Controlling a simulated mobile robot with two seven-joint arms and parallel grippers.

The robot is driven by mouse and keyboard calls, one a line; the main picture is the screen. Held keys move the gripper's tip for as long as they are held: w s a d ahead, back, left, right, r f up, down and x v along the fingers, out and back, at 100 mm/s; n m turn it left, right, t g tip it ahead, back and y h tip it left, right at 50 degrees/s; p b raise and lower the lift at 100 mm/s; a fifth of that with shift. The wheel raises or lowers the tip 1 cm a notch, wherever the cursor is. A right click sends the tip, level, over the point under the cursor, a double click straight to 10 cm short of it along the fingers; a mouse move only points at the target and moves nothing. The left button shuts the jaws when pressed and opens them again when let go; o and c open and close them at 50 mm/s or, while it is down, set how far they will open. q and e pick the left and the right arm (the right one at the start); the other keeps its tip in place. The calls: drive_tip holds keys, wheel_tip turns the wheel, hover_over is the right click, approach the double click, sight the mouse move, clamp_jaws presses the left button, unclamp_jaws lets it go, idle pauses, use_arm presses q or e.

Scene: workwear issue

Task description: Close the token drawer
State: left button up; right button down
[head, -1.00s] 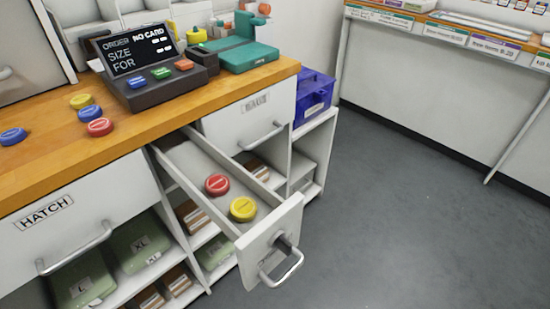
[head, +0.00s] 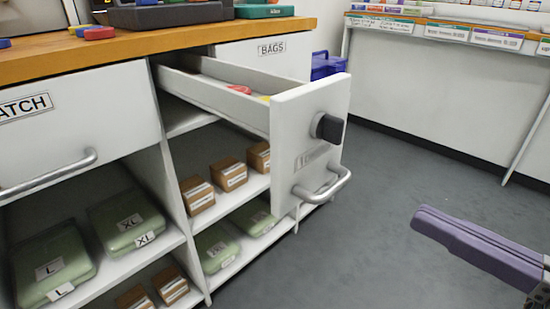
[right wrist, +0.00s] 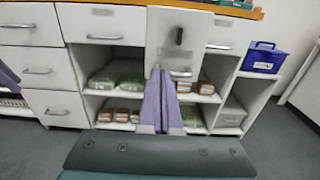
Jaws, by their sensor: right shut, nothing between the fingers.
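The token drawer (head: 286,135) stands pulled out from under the counter. Its white front has a dark knob (head: 328,127), a label too blurred to read and a bar handle (head: 322,186). Inside, a red token (head: 240,89) and a yellow token (head: 265,98) just show above the side wall. The drawer front also shows in the right wrist view (right wrist: 163,43). My right gripper (head: 424,217) is shut and empty, apart from the drawer, to its right and lower in the head view. Its purple fingers (right wrist: 158,72) lie together in the right wrist view. A purple piece at that view's left edge may be my left gripper.
The BAGS drawer (head: 262,55) and the HATCH drawer (head: 70,120) are shut. Shelves below hold green packs (head: 125,220) and brown boxes (head: 229,174). A blue bin (head: 326,66) stands beyond the drawer. The grey floor (head: 400,180) to the right is clear.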

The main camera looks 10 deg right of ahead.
sight(298, 156)
drive_tip(key=x, duration=1.4)
drive_tip(key=shift+s, duration=0.1)
use_arm(q)
drive_tip(key=shift+w+f, duration=0.1)
use_arm(e)
drive_tip(key=shift+a, duration=0.1)
use_arm(q)
drive_tip(key=shift+d, duration=0.1)
